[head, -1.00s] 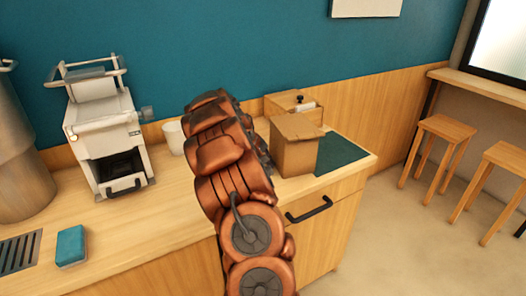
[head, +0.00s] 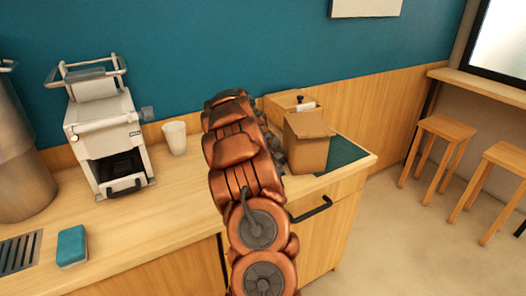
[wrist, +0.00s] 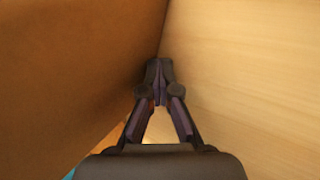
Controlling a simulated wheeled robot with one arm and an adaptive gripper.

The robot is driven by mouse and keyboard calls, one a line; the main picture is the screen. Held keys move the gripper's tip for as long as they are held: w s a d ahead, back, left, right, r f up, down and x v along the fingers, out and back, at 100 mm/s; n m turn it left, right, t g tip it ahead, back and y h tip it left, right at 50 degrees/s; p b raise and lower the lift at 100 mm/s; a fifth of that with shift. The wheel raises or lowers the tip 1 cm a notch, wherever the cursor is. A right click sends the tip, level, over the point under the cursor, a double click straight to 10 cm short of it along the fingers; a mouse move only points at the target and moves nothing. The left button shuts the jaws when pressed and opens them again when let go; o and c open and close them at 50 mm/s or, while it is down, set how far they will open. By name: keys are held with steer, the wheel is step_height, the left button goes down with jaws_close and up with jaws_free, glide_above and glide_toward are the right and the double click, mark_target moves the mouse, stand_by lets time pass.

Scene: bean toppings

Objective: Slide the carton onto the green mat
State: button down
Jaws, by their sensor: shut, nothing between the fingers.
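The brown cardboard carton (head: 306,152) stands upright on the counter near its right end. The dark green mat (head: 346,152) lies flat there, with its right part showing beside the carton. The carton hides the mat's left part and seems to overlap its left edge; how much of its base is on the mat cannot be told. My gripper is behind my arm in the head view. In the wrist view my gripper (wrist: 158,75) is shut and empty, low over the counter beside the carton's brown side (wrist: 70,70). Contact is not clearly visible.
A white cup (head: 175,138), a white machine (head: 106,140) and a blue sponge (head: 71,246) are to the left on the counter (head: 150,222). The counter ends just right of the mat.

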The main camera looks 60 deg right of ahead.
steer(key=shift+s+d+p, duration=0.45)
steer(key=shift+s+d, duration=1)
steer(key=shift+d, duration=0.5)
steer(key=shift+s+d+p, duration=0.5)
steer(key=shift+s+d, duration=1)
steer(key=shift+d, duration=0.45)
steer(key=shift+s+d+p, duration=0.45)
steer(key=shift+s+d, duration=1)
steer(key=shift+d, duration=0.5)
steer(key=shift+w+a+b, duration=0.45)
steer(key=shift+a+b, duration=0.15)
steer(key=shift+a, duration=0.05)
steer(key=shift+w+a+b, duration=0.45)
steer(key=shift+a+b, duration=0.15)
step_height(320, 180, up, 10)
steer(key=p, duration=0.4)
